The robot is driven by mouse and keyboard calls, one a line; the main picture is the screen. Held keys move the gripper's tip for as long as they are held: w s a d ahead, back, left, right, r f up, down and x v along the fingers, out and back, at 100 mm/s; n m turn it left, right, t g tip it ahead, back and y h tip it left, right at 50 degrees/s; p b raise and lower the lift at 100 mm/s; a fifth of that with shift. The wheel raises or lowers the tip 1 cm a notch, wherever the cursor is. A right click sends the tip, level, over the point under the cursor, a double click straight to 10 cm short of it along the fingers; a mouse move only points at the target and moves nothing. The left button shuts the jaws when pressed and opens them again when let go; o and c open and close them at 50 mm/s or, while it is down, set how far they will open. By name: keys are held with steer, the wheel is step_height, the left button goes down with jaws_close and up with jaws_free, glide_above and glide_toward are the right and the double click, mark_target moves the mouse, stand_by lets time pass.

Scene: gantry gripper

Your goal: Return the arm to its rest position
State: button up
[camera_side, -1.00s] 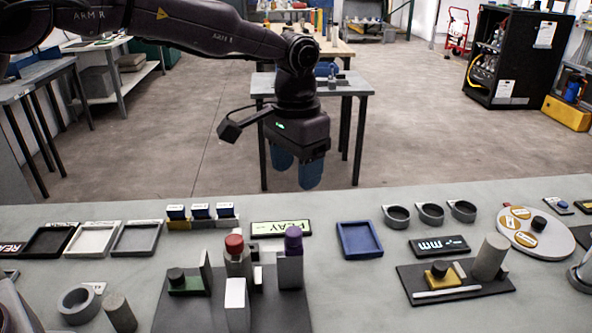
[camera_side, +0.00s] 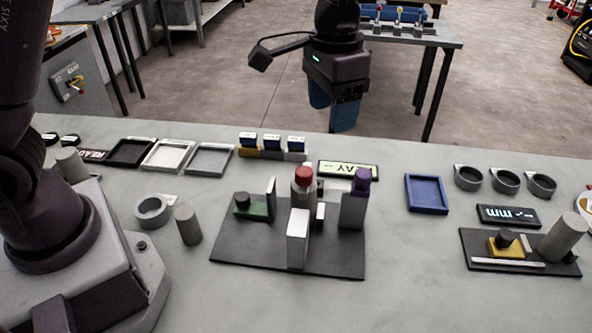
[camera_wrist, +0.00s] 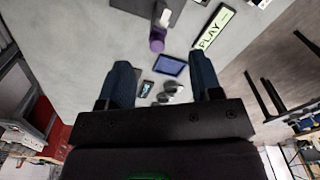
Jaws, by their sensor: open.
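My gripper (camera_side: 333,112) is open and empty. In the side view it hangs above the far edge of the grey bench, with its blue fingers pointing down. In the wrist view its two blue fingers (camera_wrist: 163,85) stand well apart with nothing between them. My arm's base stands at the left of the side view. Below and in front of my gripper is a dark plate (camera_side: 240,256) that bears a red-topped post (camera_side: 304,178), a purple-topped block (camera_side: 361,184), a white block (camera_side: 298,238) and a green piece (camera_side: 252,211).
Along the bench's far side are trays (camera_side: 209,160), small blue-topped blocks (camera_side: 272,142), a PLAY sign (camera_side: 348,170), a blue tray (camera_side: 427,194) and grey ring holders (camera_side: 505,181). A second dark plate (camera_side: 548,268) with a grey cylinder (camera_side: 563,237) is at right. Open floor lies beyond the bench.

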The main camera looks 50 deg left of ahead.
steer(key=s+a+r+n+t, duration=0.1)
steer(key=s+a+r, duration=0.1)
steer(key=s, duration=0.5)
steer(key=s+a+r+t, duration=0.2)
steer(key=s+a+r, duration=0.1)
steer(key=s+a, duration=0.2)
steer(key=s+a+r+n+t, duration=0.1)
steer(key=s+a+r+t, duration=0.1)
steer(key=s, duration=0.7)
steer(key=shift+s+a+r+n, duration=0.15)
steer(key=shift+a+r+n, duration=0.15)
steer(key=shift+a+r, duration=0.65)
